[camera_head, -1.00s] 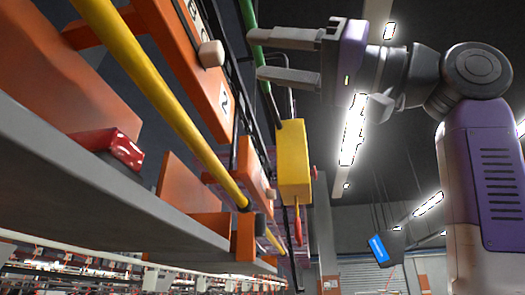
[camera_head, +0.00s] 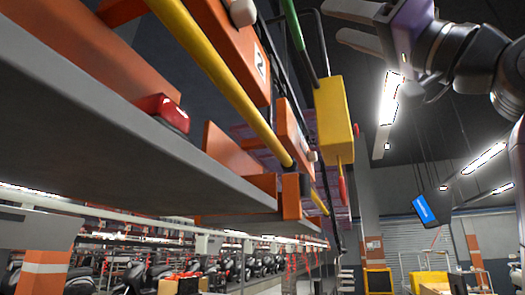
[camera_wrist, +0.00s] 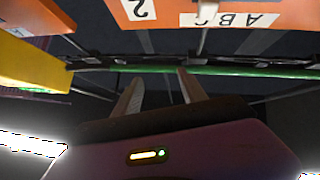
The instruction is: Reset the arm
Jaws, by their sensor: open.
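My gripper (camera_head: 333,24) is at the top right of the head view, raised, with its fingers pointing left. The fingers stand apart with nothing between them. The upper finger is partly cut by the picture's top edge. In the wrist view my gripper (camera_wrist: 159,76) shows two parted, empty fingers. A green bar (camera_wrist: 226,71) crosses past their tips; I cannot tell the exact gap. My purple and grey arm runs off the right edge of the head view.
An orange frame with a yellow rail (camera_head: 210,65) and grey shelf (camera_head: 110,115) fills the left. A red part (camera_head: 166,111) lies on the shelf. A yellow box (camera_head: 334,118) hangs below the green bar (camera_head: 293,25). Motorcycles (camera_head: 240,268) stand behind. A blue screen (camera_head: 424,209) hangs right.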

